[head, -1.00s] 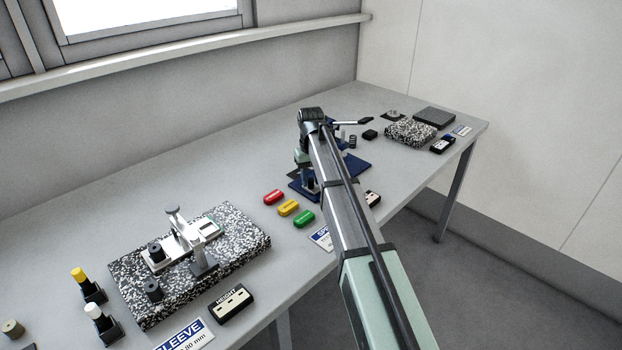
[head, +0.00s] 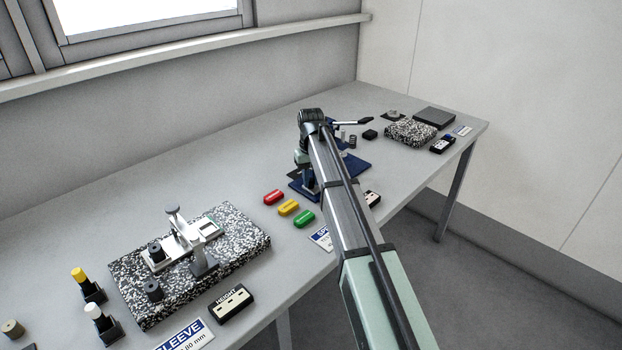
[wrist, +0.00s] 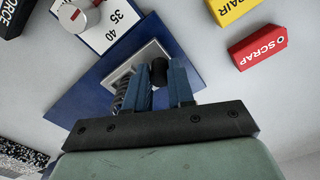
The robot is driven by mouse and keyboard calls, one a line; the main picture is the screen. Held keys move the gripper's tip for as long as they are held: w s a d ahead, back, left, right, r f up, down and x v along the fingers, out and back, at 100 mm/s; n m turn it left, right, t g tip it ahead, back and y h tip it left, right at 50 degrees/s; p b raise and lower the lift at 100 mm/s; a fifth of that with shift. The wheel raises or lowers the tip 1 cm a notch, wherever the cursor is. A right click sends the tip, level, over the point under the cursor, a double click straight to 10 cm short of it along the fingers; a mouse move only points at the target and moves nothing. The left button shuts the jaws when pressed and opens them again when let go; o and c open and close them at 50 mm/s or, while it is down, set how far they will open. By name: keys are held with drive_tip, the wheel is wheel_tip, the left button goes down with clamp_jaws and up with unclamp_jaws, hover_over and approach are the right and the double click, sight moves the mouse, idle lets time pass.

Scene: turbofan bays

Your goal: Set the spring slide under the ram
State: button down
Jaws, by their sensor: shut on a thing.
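In the wrist view my gripper (wrist: 161,82) has its two blue fingers closed on a dark round knob (wrist: 160,72). The knob appears to belong to the spring slide, a pale metal plate (wrist: 150,50) over the blue base (wrist: 75,98). A coil spring (wrist: 121,93) stands just left of the left finger. The blue base also shows in the head view (head: 358,168), with a lever (head: 352,122) behind my arm. My arm hides most of the tester in the head view. I cannot tell where the ram is relative to the spring.
Red (head: 273,197), yellow (head: 289,207) and green (head: 304,218) blocks sit left of the tester. A speckled slab with a gauge stand (head: 180,235) is nearer; another speckled slab (head: 410,133) is at the far right.

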drive_tip(key=w+d, duration=0.5)
idle(0.3)
drive_tip(key=c, duration=1.2)
unclamp_jaws()
drive_tip(key=shift+c, duration=0.2)
drive_tip(key=shift+r, duration=0.15)
wheel_tip(320, 180, up, 14)
drive_tip(key=shift+f, duration=0.2)
drive_tip(key=shift+o, duration=0.3)
